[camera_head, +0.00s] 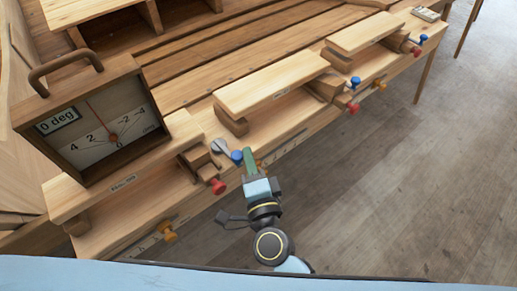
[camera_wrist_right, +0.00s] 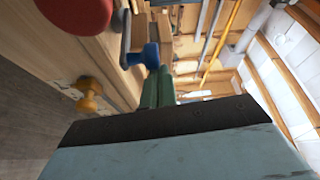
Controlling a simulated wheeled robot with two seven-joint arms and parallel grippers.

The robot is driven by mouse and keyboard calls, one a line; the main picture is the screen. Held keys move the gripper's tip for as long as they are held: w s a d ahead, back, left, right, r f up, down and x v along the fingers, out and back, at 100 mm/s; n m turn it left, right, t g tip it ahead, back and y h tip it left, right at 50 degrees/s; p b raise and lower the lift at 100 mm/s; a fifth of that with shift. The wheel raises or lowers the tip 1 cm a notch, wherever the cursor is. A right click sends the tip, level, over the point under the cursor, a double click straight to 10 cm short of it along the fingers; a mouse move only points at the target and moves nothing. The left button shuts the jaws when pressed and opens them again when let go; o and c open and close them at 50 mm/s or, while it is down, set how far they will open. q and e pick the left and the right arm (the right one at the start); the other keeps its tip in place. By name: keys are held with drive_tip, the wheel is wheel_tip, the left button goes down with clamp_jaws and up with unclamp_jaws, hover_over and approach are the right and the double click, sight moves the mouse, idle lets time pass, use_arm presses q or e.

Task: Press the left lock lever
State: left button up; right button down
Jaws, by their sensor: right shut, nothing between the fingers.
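The leftmost blue-knobbed lever (camera_head: 237,157) sits at the front edge of the wooden bench, beside a grey round plate (camera_head: 218,146). I take it as the left lock lever. My right gripper (camera_head: 249,154), with green fingers, is shut and empty, just right of the blue knob. In the right wrist view the blue knob (camera_wrist_right: 150,56) is on a dark arm, close to the green fingertips (camera_wrist_right: 158,80). Whether they touch cannot be told. My left gripper is not in view.
A red knob (camera_head: 218,187) and an orange knob (camera_head: 168,235) are nearby on the left. A wooden-framed dial gauge (camera_head: 95,118) reading 0 deg stands at left. More blue knobs (camera_head: 355,82) sit farther right along the bench. Open floor (camera_head: 390,190) lies at right.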

drive_tip(key=shift+s+a, duration=0.25)
drive_tip(key=shift+s, duration=0.1)
idle(0.4)
drive_tip(key=shift+f, duration=0.1)
